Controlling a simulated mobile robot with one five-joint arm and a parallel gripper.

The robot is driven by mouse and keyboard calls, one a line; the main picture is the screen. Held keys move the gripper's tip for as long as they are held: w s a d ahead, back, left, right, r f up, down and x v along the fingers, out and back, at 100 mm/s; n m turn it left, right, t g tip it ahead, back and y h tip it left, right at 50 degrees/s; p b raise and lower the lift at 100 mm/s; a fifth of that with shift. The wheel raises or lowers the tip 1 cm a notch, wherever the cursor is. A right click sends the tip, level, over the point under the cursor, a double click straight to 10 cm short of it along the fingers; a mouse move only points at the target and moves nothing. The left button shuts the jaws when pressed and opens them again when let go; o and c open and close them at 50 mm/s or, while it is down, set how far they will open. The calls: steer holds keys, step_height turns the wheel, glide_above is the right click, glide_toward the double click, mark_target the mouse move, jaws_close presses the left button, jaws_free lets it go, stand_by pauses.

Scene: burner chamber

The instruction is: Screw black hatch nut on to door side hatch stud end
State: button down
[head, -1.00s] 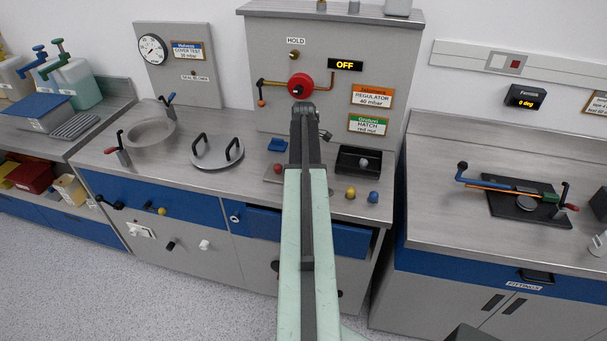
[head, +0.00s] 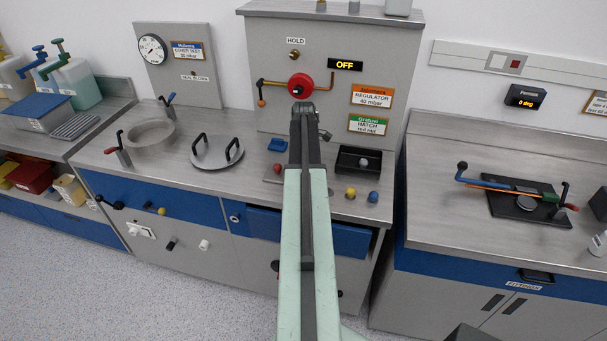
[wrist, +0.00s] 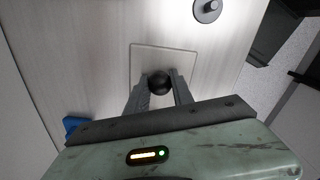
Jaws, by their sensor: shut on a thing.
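In the wrist view my gripper (wrist: 161,86) is shut on the black hatch nut (wrist: 159,82), a round black ball between its two fingertips. Behind the nut is a pale square plate with a thin outline (wrist: 148,55). The nut covers the plate's middle, so the stud end does not show. I cannot tell whether the nut touches a stud. In the head view my arm hides the fingers and the nut.
In the wrist view a grey disc with a dark centre (wrist: 207,10) is beyond the plate. In the head view a two-handled lid (head: 218,153), a black tray (head: 350,168), a yellow knob (head: 350,192) and a blue knob (head: 373,197) stand on the bench around my arm.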

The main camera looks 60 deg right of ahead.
stand_by(0.4)
steer(key=m, duration=1.1)
steer(key=c, duration=1)
jaws_free()
step_height(320, 180, up, 3)
steer(key=p, duration=0.2)
steer(key=shift+f+p, duration=0.15)
steer(key=shift+p, duration=0.2)
steer(key=shift+f, duration=0.2)
